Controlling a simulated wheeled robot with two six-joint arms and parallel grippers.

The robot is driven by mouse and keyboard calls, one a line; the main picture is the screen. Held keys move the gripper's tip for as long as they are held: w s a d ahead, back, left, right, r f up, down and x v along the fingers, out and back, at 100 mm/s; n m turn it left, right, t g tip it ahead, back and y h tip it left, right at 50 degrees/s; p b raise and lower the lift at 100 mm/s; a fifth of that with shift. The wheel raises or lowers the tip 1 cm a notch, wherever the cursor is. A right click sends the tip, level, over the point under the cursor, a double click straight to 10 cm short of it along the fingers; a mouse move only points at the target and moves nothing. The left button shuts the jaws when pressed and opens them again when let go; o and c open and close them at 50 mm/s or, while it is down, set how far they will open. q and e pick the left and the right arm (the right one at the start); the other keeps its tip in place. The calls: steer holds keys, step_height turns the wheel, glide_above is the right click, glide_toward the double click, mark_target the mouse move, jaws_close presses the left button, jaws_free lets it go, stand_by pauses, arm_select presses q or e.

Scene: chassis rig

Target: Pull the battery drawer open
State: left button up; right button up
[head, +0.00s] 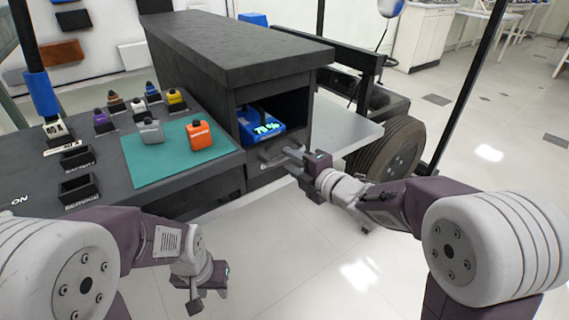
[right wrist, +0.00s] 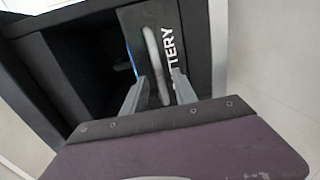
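The battery drawer's dark front (right wrist: 190,25), lettered "BATTERY" in part, shows in the right wrist view with a pale bar handle (right wrist: 154,55). In the head view the handle (head: 272,156) is below a blue battery (head: 262,128) with a lit percentage readout. My right gripper (head: 291,158) is at the drawer front. In its wrist view, its fingers (right wrist: 159,80) are apart on either side of the handle's near end, with gaps visible; contact is not clear. My left gripper (head: 208,292) is low at the front, empty, with fingers apart.
The dark cabinet (head: 230,50) encloses the bay. A bench at left bears a green mat (head: 165,160) with orange (head: 200,136) and grey (head: 151,131) blocks, and several small coloured plugs. A wheel (head: 385,155) stands right of the bay. Floor in front is clear.

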mark_target(285, 158)
steer(key=x, duration=0.3)
steer(key=shift+a+b, duration=0.1)
steer(key=shift+b, duration=0.2)
steer(key=shift+c, duration=0.3)
jaws_close()
stand_by(0.9)
